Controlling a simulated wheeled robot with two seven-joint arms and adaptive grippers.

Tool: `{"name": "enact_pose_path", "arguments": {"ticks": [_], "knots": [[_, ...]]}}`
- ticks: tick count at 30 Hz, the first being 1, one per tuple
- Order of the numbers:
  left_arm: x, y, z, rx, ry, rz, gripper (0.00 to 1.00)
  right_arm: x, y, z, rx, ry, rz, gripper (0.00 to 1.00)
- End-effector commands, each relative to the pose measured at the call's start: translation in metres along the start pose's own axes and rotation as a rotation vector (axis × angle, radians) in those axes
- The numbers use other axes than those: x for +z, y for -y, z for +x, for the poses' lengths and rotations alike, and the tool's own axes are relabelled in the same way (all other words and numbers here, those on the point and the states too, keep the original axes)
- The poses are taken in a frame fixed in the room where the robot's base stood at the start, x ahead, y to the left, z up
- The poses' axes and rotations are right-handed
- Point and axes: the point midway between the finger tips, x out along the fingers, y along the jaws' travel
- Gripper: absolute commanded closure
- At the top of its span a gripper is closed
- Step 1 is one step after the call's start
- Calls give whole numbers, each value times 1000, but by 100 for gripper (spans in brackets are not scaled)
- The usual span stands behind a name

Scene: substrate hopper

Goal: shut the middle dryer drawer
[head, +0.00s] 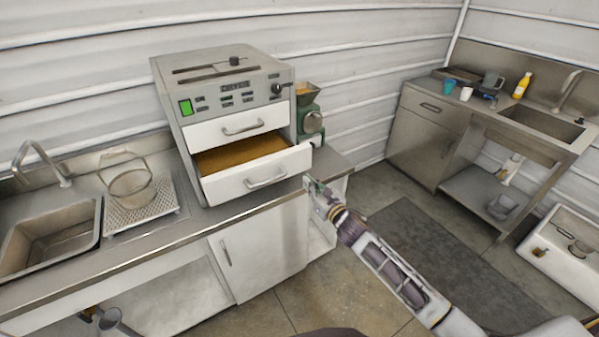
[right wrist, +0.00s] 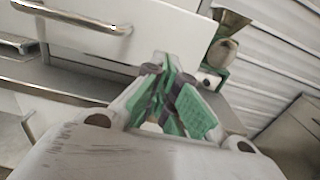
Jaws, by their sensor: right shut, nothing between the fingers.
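The dryer (head: 222,85) is a grey box with a green display, standing on the left counter. Its upper drawer (head: 226,127) is shut. The drawer below it (head: 257,178) stands pulled out, with brown material showing inside and a bar handle on its white front. Any drawer lower down is hidden behind this front. My right gripper (head: 313,187) is shut and empty, just in front of and beside the right end of the open drawer's front. In the right wrist view its green fingers (right wrist: 174,100) overlap the front's right part; contact cannot be told. My left gripper is not in view.
A green grinder (head: 309,115) stands right of the dryer. A wire basket (head: 131,186) and a sink (head: 48,235) lie to its left. The counter's front edge (head: 200,233) runs below the drawer. The floor between the counters is clear, with a dark mat (head: 430,240).

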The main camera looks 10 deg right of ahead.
Motion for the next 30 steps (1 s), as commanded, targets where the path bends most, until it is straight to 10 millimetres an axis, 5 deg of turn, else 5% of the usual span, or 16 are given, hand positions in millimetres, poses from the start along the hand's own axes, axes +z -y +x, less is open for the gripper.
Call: {"name": "enact_pose_path", "arguments": {"ticks": [18, 30], "knots": [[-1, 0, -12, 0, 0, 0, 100, 1, 0, 51, 0, 1, 2, 100], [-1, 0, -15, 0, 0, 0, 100, 0, 0, 66, -1, -1, 1, 100]]}}
